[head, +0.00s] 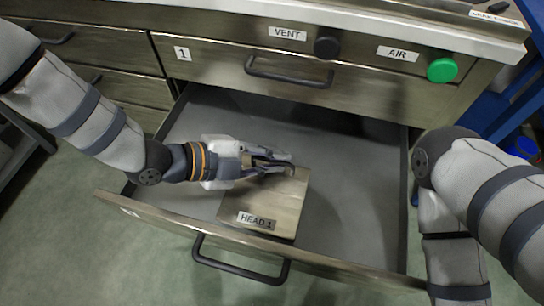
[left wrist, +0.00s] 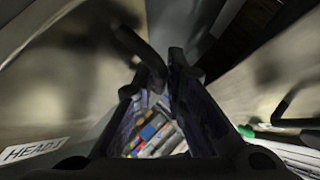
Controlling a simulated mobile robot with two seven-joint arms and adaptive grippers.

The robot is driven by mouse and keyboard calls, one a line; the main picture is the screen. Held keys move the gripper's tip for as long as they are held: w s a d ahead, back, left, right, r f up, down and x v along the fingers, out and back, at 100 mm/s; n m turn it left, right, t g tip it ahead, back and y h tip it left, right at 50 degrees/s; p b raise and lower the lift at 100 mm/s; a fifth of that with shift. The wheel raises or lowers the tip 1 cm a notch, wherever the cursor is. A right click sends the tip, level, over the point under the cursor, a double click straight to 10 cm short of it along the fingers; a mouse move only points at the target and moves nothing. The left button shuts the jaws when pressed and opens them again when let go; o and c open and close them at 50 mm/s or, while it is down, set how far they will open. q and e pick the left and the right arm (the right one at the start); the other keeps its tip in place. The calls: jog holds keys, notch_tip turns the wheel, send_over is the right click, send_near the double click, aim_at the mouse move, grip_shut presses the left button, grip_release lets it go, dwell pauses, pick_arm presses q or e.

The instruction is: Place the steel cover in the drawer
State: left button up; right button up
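The steel cover (head: 286,205) is a flat brushed plate marked HEAD 1. It lies inside the open drawer (head: 360,215), close behind the front panel. The cover also shows large at the left of the left wrist view (left wrist: 50,110), with its label cut by the edge. My left gripper (head: 288,164) reaches in from the left over the cover's back part and hides some of it. Its fingers run close together at the tips, and I cannot tell whether they touch the cover or have a narrow gap. My right arm is at the right; its gripper is out of view.
The drawer's black handle (head: 240,262) is on its front panel. Above are a closed drawer (head: 220,65) marked 1, a black VENT knob (head: 327,47) and a green AIR knob (head: 442,69). The right half of the open drawer is bare.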

pick_arm(q)
jog(key=shift+o, duration=0.4)
jog(key=shift+a+r, duration=0.25)
jog(key=shift+r, duration=0.05)
jog(key=p+v, duration=0.2)
jog(key=v, duration=0.9)
jog(key=shift+a+p, duration=0.2)
jog(key=shift+p, duration=0.1)
jog(key=shift+s+r, duration=0.1)
jog(key=shift+r, duration=0.05)
jog(key=shift+r, duration=0.1)
